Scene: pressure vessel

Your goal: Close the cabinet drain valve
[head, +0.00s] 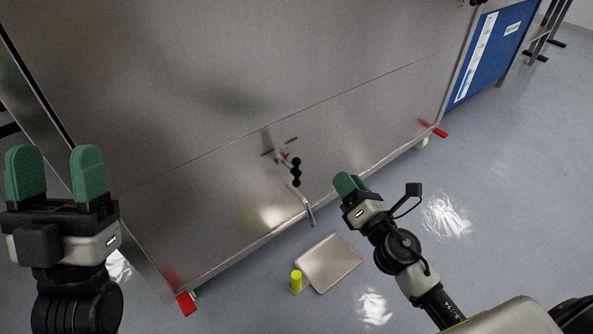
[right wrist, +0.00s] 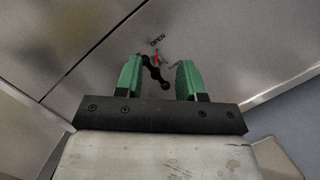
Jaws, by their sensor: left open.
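The drain valve has a black knobbed handle (head: 296,172) on the lower front of the steel cabinet (head: 330,110), with a bent metal pipe (head: 306,206) below it. In the right wrist view the handle (right wrist: 154,72) slants down to the right from a red pointer (right wrist: 155,59), under the word OPEN. My right gripper (head: 348,184) is right of the handle in the head view and apart from it. In its wrist view its green fingers (right wrist: 158,82) are spread, with the handle seen between them and nothing gripped. My left gripper (head: 57,172) is open and empty at the far left.
A metal plate (head: 328,262) lies on the floor below the valve, with a yellow cylinder (head: 296,280) at its left. Red-ended feet (head: 186,303) stick out under the cabinet. A blue panel (head: 484,55) is at the upper right. The floor at right is mostly clear.

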